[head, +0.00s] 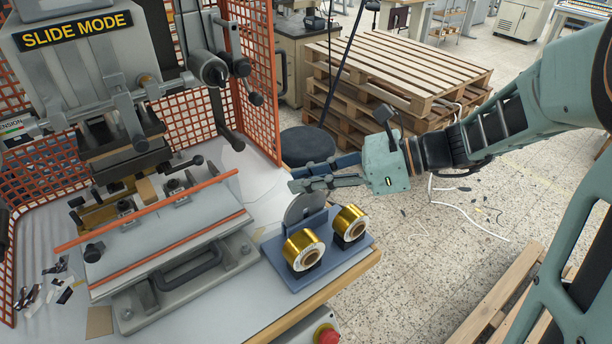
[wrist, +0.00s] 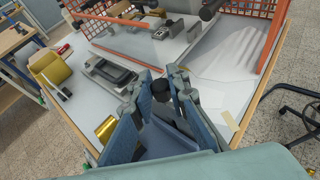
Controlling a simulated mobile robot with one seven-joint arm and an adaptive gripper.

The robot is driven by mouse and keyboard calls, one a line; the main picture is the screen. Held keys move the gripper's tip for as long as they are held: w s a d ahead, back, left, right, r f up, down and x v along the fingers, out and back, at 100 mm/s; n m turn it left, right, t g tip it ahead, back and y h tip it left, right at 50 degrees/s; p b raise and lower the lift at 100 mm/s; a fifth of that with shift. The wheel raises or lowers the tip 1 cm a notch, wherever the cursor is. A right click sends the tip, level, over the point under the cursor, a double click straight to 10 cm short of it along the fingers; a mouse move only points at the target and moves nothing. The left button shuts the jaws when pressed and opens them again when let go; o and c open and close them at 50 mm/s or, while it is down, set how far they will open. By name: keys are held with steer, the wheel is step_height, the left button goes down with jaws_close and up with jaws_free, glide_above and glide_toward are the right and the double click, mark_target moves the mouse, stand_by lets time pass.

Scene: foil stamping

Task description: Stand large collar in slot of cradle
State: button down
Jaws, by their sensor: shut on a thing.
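The large collar is the grey disc (head: 304,206) standing on edge at the back of the blue cradle (head: 348,262) in the head view. My gripper (head: 293,180) reaches in from the right, its fingers at the collar's upper edge, and is shut on it. The cradle's blue upright hides the collar's lower part, so I cannot tell whether it sits fully in the slot. In the wrist view my gripper's fingers (wrist: 161,82) frame a blue part of the cradle (wrist: 165,140); the collar is not clear there.
Two gold foil rolls (head: 303,249) (head: 350,224) stand on the cradle's front. The stamping press (head: 90,50) and its slide table (head: 165,235) are to the left, with an orange mesh guard (head: 257,70) behind. A red button (head: 327,335) is at the bench edge.

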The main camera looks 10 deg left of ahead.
steer(key=shift+f, duration=0.35)
steer(key=c, duration=1.8)
jaws_free()
steer(key=shift+d, duration=0.1)
steer(key=v, duration=1.2)
